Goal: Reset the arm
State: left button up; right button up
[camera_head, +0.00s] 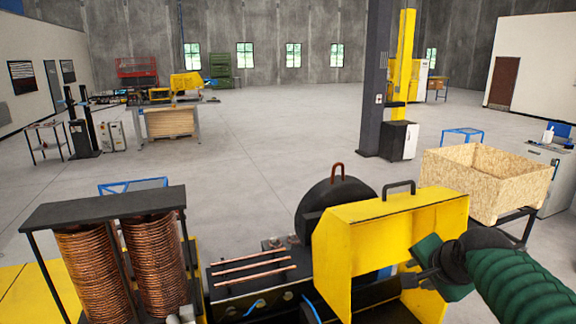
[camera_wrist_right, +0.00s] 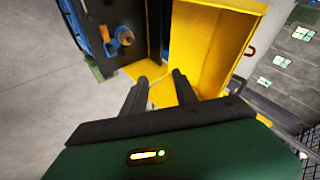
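My right arm comes in from the lower right in the head view, and its right gripper (camera_head: 414,268) is beside the right side of the yellow machine guard (camera_head: 366,241). In the right wrist view, the two dark fingers of the right gripper (camera_wrist_right: 158,86) stand apart with a gap between them. Nothing is held in the gap. The yellow guard (camera_wrist_right: 207,45) is just beyond the fingertips; I cannot tell if they touch it. My left gripper is not in view. Several copper tubes (camera_head: 252,270) lie side by side on the dark machine bed left of the guard.
Two stacks of copper coils (camera_head: 155,262) stand under a dark rack top (camera_head: 110,206) at the left. A black round disc (camera_head: 337,193) is behind the guard. An open wooden crate (camera_head: 484,183) stands at the right near my right arm. The floor (camera_head: 270,135) beyond is largely clear.

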jog(key=s+a+f+n+g+b, duration=0.2)
jog(key=s+f+n+b, duration=0.2)
jog(key=f, duration=1)
jog(key=s+a+f+n+g+b, duration=0.2)
jog(key=s+a+f+n+b, duration=0.1)
jog(key=s+f, duration=0.8)
jog(key=s+a+f+n+g+y+b, duration=0.1)
jog(key=s+f+n+b, duration=0.4)
jog(key=f, duration=1.3)
jog(key=s+a+g+b, duration=0.1)
jog(key=s+a+b, duration=0.1)
jog(key=s, duration=0.1)
jog(key=shift+a+n, duration=0.15)
jog(key=shift+n, duration=0.15)
jog(key=shift+a+f, duration=0.1)
